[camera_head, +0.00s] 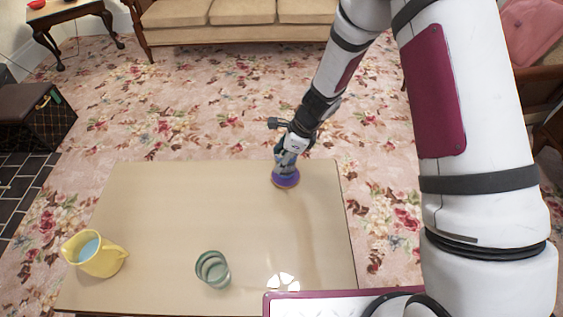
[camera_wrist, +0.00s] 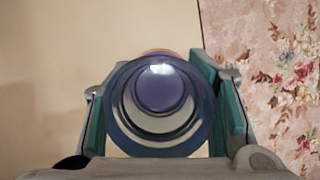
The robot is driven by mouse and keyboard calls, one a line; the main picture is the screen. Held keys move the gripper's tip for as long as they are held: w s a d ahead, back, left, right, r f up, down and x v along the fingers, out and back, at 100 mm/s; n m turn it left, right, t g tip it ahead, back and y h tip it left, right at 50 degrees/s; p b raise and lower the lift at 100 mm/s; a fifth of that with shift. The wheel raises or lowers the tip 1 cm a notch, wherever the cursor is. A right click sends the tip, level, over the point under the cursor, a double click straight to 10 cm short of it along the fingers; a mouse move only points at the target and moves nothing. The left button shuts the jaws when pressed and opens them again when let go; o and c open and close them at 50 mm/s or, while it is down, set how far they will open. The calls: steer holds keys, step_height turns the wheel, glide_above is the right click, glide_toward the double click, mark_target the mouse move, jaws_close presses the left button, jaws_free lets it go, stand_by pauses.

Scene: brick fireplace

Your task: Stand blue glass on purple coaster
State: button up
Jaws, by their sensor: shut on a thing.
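My gripper (camera_head: 286,162) is at the far right part of the table, shut on the blue glass (camera_wrist: 160,140). The wrist view looks down into the glass's open mouth, with a finger on each side. In the head view the gripper mostly hides the glass. The purple coaster (camera_head: 286,179) lies on the table right under the gripper. Its purple shows through the glass bottom, and a thin edge shows past the rim. The glass looks upright and over the coaster; I cannot tell whether its base touches it.
A low beige table (camera_head: 190,195) holds a yellow jug (camera_head: 96,254) with blue contents at the left and a greenish glass (camera_head: 213,269) at the front middle. The table between them and the coaster is clear. A sofa (camera_head: 225,22) stands behind, on floral carpet.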

steer(key=shift+f, duration=0.85)
steer(key=shift+f+b, duration=0.2)
steer(key=shift+b, duration=0.15)
steer(key=o, duration=1.3)
steer(key=shift+r, duration=0.1)
steer(key=p+v, duration=0.4)
steer(key=v, duration=0.8)
steer(key=shift+r, duration=0.15)
